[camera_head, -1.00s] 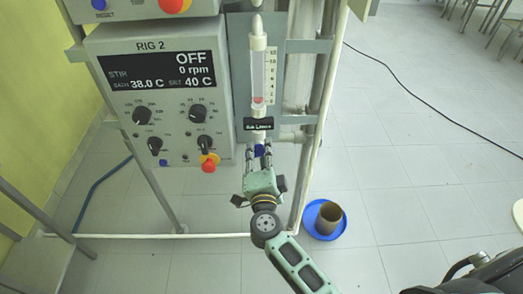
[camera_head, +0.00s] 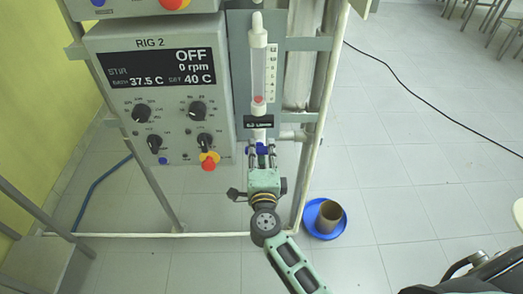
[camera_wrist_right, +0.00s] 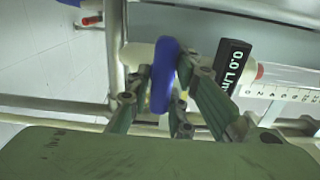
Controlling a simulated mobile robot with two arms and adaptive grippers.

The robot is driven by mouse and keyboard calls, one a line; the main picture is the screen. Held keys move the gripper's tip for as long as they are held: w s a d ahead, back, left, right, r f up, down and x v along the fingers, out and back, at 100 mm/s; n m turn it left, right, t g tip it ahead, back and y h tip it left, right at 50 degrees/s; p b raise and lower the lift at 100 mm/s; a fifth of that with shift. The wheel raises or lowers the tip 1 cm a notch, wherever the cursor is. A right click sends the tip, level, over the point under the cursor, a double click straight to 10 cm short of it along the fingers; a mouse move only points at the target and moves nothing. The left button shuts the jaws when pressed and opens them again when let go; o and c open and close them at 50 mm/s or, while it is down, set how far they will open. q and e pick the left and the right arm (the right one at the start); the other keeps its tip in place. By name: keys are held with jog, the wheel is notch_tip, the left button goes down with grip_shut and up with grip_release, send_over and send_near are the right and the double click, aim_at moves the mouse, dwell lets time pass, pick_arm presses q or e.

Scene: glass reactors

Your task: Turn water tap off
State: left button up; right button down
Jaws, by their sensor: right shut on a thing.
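The water tap has a blue handle (camera_head: 262,149), below a clear flow meter tube (camera_head: 258,75) with a red float near its bottom. A small black display (camera_head: 258,121) sits just above the tap; in the right wrist view (camera_wrist_right: 231,66) it reads 0.0 L/min. My right gripper (camera_head: 262,152) is shut on the blue handle. In the right wrist view the blue handle (camera_wrist_right: 163,75) stands between the green fingers. My left gripper is not in view.
The RIG 2 control panel (camera_head: 158,80) with knobs and a red button (camera_head: 209,163) is left of the tap. Metal frame posts (camera_head: 318,120) stand close to the right. A brown pot (camera_head: 328,216) sits in a blue dish (camera_head: 312,228) on the floor. Floor at right is mostly clear.

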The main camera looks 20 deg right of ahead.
jog(key=shift+w+r, duration=0.1)
jog(key=shift+r, duration=0.15)
jog(key=c, duration=1.6)
grip_release()
jog(key=shift+c, duration=0.2)
jog(key=shift+f, duration=0.1)
jog(key=v, duration=1.2)
jog(key=shift+a, duration=0.1)
